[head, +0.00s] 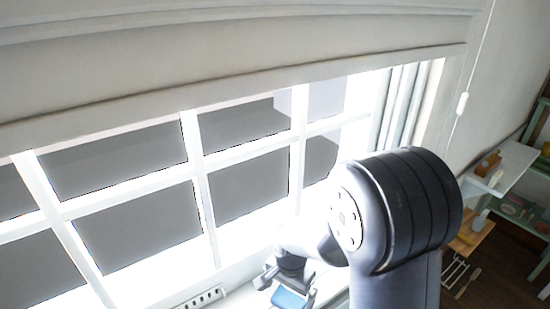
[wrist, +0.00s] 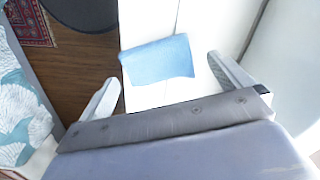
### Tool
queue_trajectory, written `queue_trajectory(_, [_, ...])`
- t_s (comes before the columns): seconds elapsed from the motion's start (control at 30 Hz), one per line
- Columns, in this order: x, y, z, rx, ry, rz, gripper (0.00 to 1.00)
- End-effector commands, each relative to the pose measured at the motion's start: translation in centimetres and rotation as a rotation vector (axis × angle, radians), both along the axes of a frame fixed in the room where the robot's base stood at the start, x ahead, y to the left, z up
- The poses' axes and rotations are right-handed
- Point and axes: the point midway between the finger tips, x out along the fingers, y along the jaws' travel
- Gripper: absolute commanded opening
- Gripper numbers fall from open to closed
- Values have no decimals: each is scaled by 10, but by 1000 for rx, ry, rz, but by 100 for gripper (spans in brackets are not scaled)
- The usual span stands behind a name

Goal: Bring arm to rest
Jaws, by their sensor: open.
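My gripper (head: 287,290) is low in the head view, in front of the window, at the end of my bent arm. In the wrist view, my gripper (wrist: 164,70) has its two fingers wide apart with nothing pinched between them. A blue, cloth-like piece (wrist: 158,60) lies on a white surface (wrist: 148,97) beyond the fingertips and apart from both. The same blue piece (head: 288,299) shows partly at the bottom of the head view, beside the fingers. My arm hides part of the window's right side and sill.
A paned window (head: 120,225) fills the left and middle under a pale valance (head: 230,70). A cord with a white pull (head: 462,103) hangs at the right. A white shelf with small items (head: 517,160) stands far right. The wrist view shows wooden floor (wrist: 80,70) and patterned fabric (wrist: 20,105).

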Motion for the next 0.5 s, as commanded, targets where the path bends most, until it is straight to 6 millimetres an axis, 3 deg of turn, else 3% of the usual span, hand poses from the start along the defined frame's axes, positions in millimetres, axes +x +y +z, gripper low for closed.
queue_trajectory(0.2, [0,0,23,0,0,0,99])
queue_trajectory(0.5, [-1,0,31,-1,3,0,99])
